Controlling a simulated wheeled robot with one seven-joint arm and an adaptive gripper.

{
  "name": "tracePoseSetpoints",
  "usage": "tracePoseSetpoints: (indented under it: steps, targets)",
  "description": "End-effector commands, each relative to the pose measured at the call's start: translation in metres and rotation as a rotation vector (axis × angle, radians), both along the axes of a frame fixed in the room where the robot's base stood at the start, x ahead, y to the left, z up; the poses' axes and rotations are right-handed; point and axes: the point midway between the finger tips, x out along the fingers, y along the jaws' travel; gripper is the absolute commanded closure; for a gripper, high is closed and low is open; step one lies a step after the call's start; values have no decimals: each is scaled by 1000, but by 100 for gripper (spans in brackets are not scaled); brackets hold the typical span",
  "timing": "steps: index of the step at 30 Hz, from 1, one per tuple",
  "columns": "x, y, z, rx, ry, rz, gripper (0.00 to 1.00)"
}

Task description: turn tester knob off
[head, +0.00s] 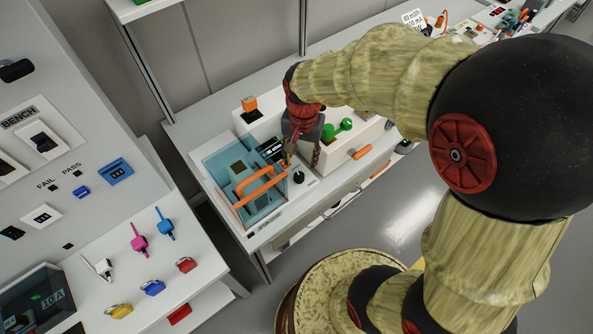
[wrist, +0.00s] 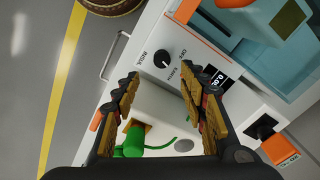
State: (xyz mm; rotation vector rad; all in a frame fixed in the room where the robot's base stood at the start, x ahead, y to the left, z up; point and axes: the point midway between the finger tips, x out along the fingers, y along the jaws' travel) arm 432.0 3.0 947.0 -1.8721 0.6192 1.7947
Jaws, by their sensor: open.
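The tester knob (wrist: 161,61) is a small round black knob on a white panel in the wrist view, with printed labels around it, one of which seems to read OFF. In the head view the knob (head: 299,177) stands at the front of the tester panel, clear of the fingers. My gripper (wrist: 164,82) is open and empty, its two fingers apart with the knob just beyond the tips. In the head view my gripper (head: 303,158) hangs over the panel, just behind the knob. A small dark display (wrist: 217,80) sits beside the knob.
A blue case with an orange handle (head: 262,188) is left of the knob. A white box with green parts (head: 338,129) and an orange handle (head: 361,152) is to the right. An orange block (head: 249,103) is behind. A sloped console with coloured knobs (head: 153,287) fills the left.

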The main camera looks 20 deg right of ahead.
Motion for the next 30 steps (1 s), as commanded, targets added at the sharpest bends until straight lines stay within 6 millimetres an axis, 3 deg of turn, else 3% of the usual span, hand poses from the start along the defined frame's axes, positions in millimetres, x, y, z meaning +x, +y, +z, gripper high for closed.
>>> tracePoseSetpoints:
  steps: [1,3,10,18,24,30]
  targets:
    - [3,0,-16,1,21,-24,57]
    - [5,0,-27,1,35,-52,57]
    - [7,0,-49,2,47,-72,57]
    - [6,0,-91,2,47,-71,57]
    - [7,0,-109,1,45,-71,57]
    - [7,0,-112,1,45,-70,57]
